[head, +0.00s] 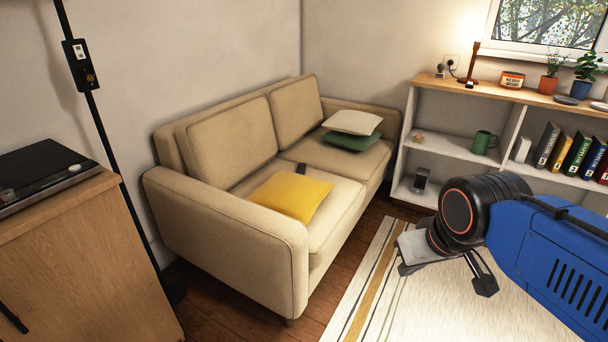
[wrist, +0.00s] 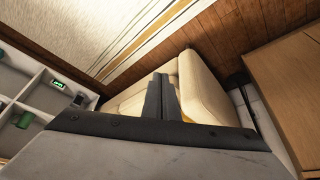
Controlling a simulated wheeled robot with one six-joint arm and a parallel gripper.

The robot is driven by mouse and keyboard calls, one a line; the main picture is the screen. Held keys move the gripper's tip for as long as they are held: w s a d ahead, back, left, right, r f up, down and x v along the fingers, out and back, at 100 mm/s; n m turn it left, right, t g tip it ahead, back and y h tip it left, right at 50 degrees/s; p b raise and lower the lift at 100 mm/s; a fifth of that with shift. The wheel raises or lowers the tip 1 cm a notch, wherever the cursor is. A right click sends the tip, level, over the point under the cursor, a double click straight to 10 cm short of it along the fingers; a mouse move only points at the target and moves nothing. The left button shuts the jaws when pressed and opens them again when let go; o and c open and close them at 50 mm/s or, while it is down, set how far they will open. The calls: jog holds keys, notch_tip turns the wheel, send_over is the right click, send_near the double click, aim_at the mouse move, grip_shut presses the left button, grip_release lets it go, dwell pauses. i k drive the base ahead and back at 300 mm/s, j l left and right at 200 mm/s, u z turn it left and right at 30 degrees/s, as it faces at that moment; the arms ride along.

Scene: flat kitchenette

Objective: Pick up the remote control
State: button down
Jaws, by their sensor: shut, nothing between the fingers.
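The remote control (head: 300,168) is a small dark object on the beige sofa's seat, at the back edge of the yellow cushion (head: 292,196). It looks partly covered by or resting against the cushion; I cannot tell which. In the wrist view my gripper (wrist: 161,97) has its two dark fingers together, shut and empty, pointing toward the sofa. The fingers cover part of the sofa, and I cannot make out the remote there. In the head view my gripper is at the right, above the rug and well apart from the sofa.
The sofa (head: 255,232) stands against the wall, with white and green cushions (head: 352,122) at its far end. A white shelf (head: 452,150) with books and a green mug is at the right. A wooden cabinet (head: 85,265) is at the left. The striped rug (head: 385,300) looks clear.

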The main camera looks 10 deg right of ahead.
aim_at(301, 169)
jog(key=i+l+u, duration=0.1)
jog(key=u, duration=0.25)
jog(key=i+l+u, duration=0.1)
jog(key=u, duration=0.25)
jog(key=l+u, duration=0.3)
jog(key=i+l+u, duration=0.15)
jog(key=l, duration=0.35)
jog(key=i+l+u, duration=0.15)
jog(key=l, duration=0.4)
jog(key=i+l+u, duration=0.2)
jog(key=l, duration=0.35)
jog(key=l+u, duration=0.15)
jog(key=l, duration=0.4)
jog(key=i+l, duration=0.1)
jog(key=l, duration=1.55)
